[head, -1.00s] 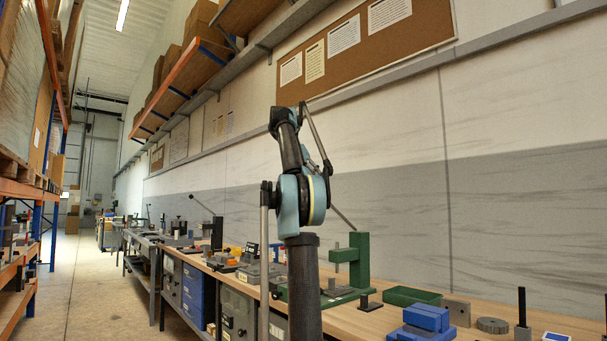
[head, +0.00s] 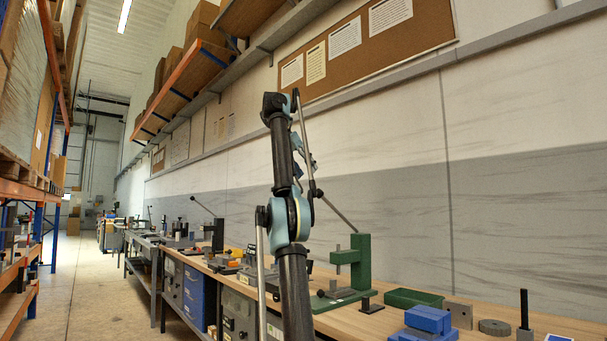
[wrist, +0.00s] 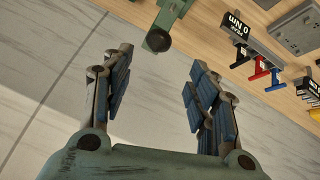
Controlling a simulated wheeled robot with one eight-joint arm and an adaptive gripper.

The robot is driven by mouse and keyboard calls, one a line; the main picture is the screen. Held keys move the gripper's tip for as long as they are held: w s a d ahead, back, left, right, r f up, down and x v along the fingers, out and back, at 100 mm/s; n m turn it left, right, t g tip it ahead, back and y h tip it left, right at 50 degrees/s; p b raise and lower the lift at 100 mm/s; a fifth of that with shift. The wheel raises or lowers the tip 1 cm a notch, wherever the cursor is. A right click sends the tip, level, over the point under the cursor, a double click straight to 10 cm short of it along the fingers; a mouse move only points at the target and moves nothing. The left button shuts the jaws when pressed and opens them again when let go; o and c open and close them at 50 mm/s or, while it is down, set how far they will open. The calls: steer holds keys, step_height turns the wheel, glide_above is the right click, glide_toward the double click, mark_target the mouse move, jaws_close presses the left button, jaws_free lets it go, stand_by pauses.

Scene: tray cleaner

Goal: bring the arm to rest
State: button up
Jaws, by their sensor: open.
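My gripper (wrist: 158,95) shows in the wrist view with its two blue-padded fingers apart and nothing between them. The wall and a green press part lie beyond the fingers in that view. In the head view my arm stands raised above the workbench (head: 377,322), in front of the wall. The gripper itself is hard to make out there, behind the arm links.
A green press (head: 358,262), a green tray (head: 414,299) and a blue block (head: 427,320) stand on the bench. Coloured-handled tools (wrist: 262,70) show at the upper right in the wrist view. Shelving (head: 40,190) stands left; the aisle (head: 95,285) is clear.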

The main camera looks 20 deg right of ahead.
steer(key=shift+s, duration=0.1)
stand_by(0.6)
steer(key=s+a+f+n+y, duration=0.2)
steer(key=s+a+f, duration=0.3)
steer(key=s+f, duration=0.8)
steer(key=s+a+f+n+y, duration=0.2)
steer(key=s+a+f+n, duration=0.3)
steer(key=s+f, duration=0.9)
steer(key=s+a+f+n+y, duration=0.3)
steer(key=s+f, duration=1.1)
steer(key=f, duration=2.7)
steer(key=a+n, duration=0.1)
steer(key=a, duration=0.2)
steer(key=shift+s+a, duration=0.15)
steer(key=shift+a, duration=0.15)
steer(key=shift+f, duration=0.1)
steer(key=shift+w+f, duration=0.2)
steer(key=shift+w, duration=0.25)
